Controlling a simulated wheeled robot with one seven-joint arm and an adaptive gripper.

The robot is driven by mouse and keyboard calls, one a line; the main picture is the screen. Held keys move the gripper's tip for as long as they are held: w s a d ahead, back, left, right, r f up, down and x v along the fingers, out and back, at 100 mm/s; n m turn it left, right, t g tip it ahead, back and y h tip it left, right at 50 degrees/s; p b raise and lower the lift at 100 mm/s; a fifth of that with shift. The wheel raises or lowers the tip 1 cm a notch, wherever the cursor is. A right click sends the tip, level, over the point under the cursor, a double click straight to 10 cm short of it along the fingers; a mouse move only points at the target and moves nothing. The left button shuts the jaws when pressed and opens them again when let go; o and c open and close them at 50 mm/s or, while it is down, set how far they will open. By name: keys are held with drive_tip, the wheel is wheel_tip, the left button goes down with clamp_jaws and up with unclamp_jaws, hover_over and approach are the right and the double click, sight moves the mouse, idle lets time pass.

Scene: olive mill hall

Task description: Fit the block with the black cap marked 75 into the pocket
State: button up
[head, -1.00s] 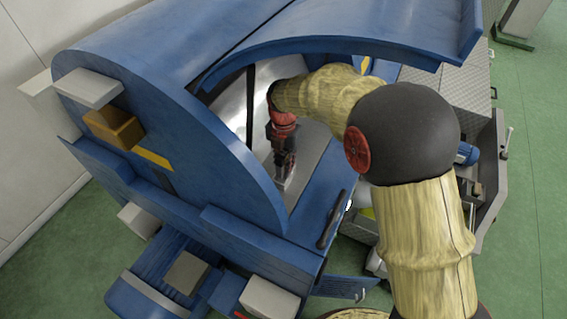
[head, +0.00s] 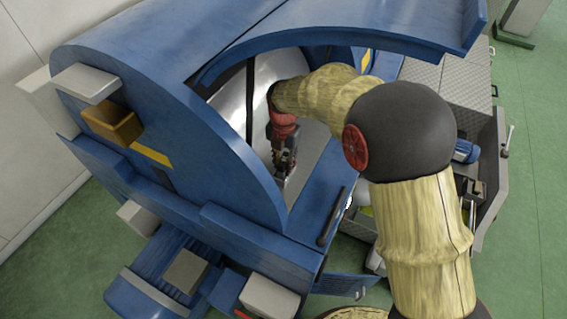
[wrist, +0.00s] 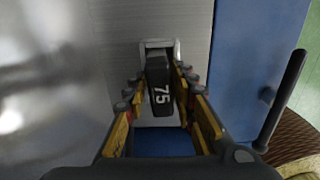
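The block with the black cap marked 75 (wrist: 159,84) is between the two fingers of my gripper (wrist: 160,78) in the wrist view. A gap shows between the cap and the left finger; the right finger is very close to the cap. My gripper is open around it. A pale metal rim (wrist: 158,42), apparently the pocket's, shows at the cap's far end. The block's lower part is hidden, so I cannot tell how deep it sits. In the head view, my gripper (head: 284,172) points down inside the blue machine, and the cap cannot be made out.
The blue machine housing (head: 165,100) surrounds the work area, with a curved blue hood (head: 360,32) above my arm. A grey metal panel (wrist: 195,28) lies around the block. A dark handle bar (wrist: 282,98) stands to the right on the blue edge.

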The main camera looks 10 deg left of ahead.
drive_tip(key=shift+o, duration=1.3)
drive_tip(key=shift+f, duration=0.1)
wheel_tip(320, 180, up, 8)
drive_tip(key=shift+f, duration=0.2)
